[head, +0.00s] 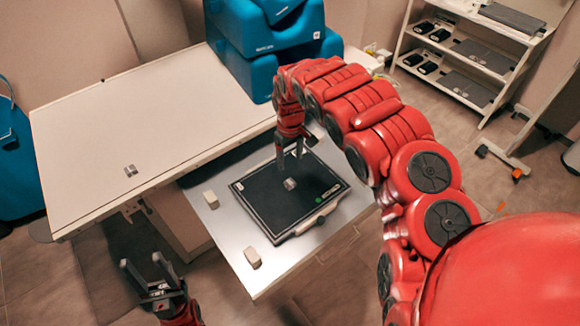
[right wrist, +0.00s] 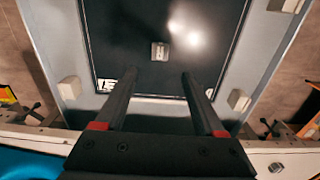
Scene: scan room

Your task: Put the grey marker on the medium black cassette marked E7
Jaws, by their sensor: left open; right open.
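The black cassette (head: 265,205) lies flat on a grey metal shelf. My left gripper (head: 145,268) is open and empty, left of the shelf.
Small beige blocks (head: 252,257) stand on the metal shelf (head: 220,232) around the cassette. A white table (head: 100,120) at left holds a small grey piece (head: 130,171). Blue cushions (head: 265,35) stand behind. A rack (head: 470,60) stands at the back right.

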